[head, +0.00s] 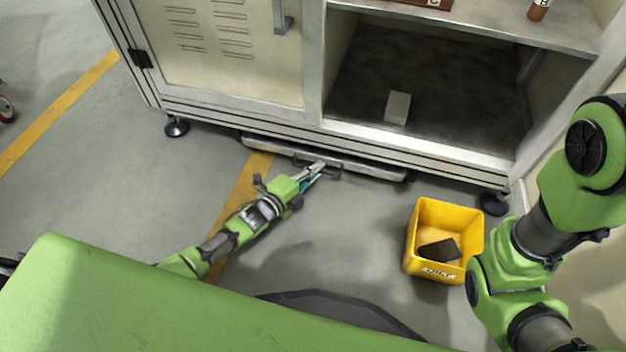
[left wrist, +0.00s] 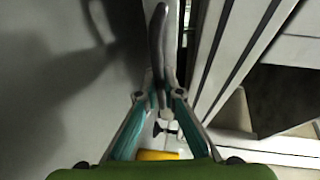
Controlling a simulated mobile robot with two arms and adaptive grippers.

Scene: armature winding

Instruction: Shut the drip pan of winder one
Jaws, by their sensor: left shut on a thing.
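The drip pan (head: 370,168) is a flat grey metal tray low under the cabinet. Its front edge shows just below the cabinet's bottom rail. A dark bar handle (head: 299,160) stands out from its front. My left gripper (head: 318,168) reaches in from the left, low over the floor, and is shut on this handle. In the left wrist view the dark handle (left wrist: 157,45) runs up between the two teal-sided fingers (left wrist: 166,98). The inside of the pan is hidden. My right arm shows at the right, but its gripper is out of view.
The cabinet (head: 230,50) stands on short feet, with a closed vented door at left and an open bay at right holding a small pale block (head: 397,107). A yellow bin (head: 411,240) with a dark item inside stands on the floor. Floor left of it is clear.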

